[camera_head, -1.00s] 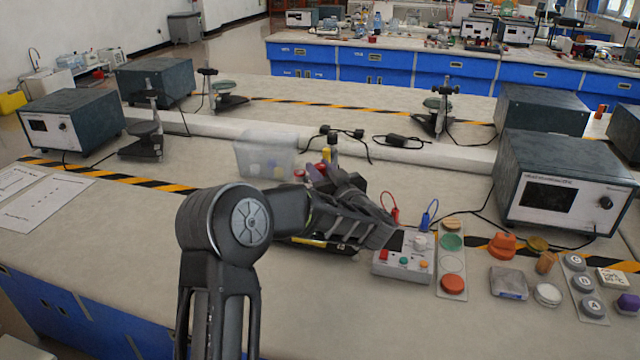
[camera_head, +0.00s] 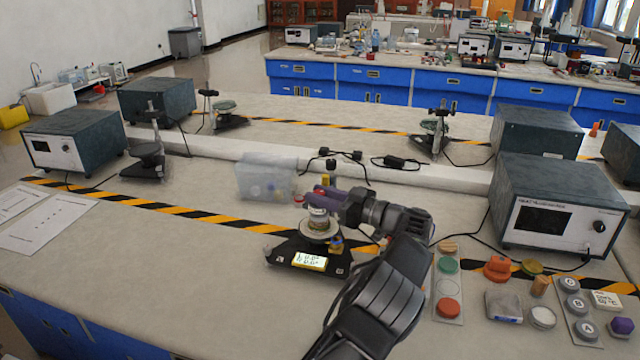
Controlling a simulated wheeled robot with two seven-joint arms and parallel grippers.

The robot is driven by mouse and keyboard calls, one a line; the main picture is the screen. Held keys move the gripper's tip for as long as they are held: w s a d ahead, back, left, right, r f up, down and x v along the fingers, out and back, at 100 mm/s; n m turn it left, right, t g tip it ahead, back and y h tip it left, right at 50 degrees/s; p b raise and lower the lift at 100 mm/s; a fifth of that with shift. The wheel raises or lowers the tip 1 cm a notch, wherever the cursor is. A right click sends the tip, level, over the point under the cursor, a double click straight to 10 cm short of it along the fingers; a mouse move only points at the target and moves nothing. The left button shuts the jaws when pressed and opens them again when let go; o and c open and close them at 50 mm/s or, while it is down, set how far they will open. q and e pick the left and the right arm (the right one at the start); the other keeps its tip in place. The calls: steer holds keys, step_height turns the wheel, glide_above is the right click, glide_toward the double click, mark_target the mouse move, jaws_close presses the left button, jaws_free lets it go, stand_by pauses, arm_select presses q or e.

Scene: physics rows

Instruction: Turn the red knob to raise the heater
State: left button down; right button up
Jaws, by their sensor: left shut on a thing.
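The heater stand has a black base (camera_head: 283,252) with a lit yellow-green display (camera_head: 310,261) and stands mid-bench. A round pale plate (camera_head: 319,233) sits above the base, with a small metallic vessel (camera_head: 318,216) on it. My left gripper (camera_head: 308,198) is at the upper part of the stand, its arm curving in from the lower middle. It is shut on what looks like the red knob (camera_head: 299,199), of which only a little red shows at the fingertips. The fingers and wrist hide most of the grip and post. My right gripper is not in view.
A translucent bin (camera_head: 263,178) stands behind and left of the stand. A block with coloured buttons (camera_head: 448,285) and several small items lie right of my arm. A power supply (camera_head: 556,210) stands at the right.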

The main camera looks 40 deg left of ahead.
arm_select(q)
steer(key=shift+f+g, duration=0.15)
steer(key=shift+g, duration=0.15)
steer(key=c, duration=1.1)
jaws_free()
steer(key=shift+w+d, duration=0.25)
steer(key=shift+d, duration=1.7)
steer(key=shift+w+d, duration=0.2)
steer(key=shift+d, duration=1.75)
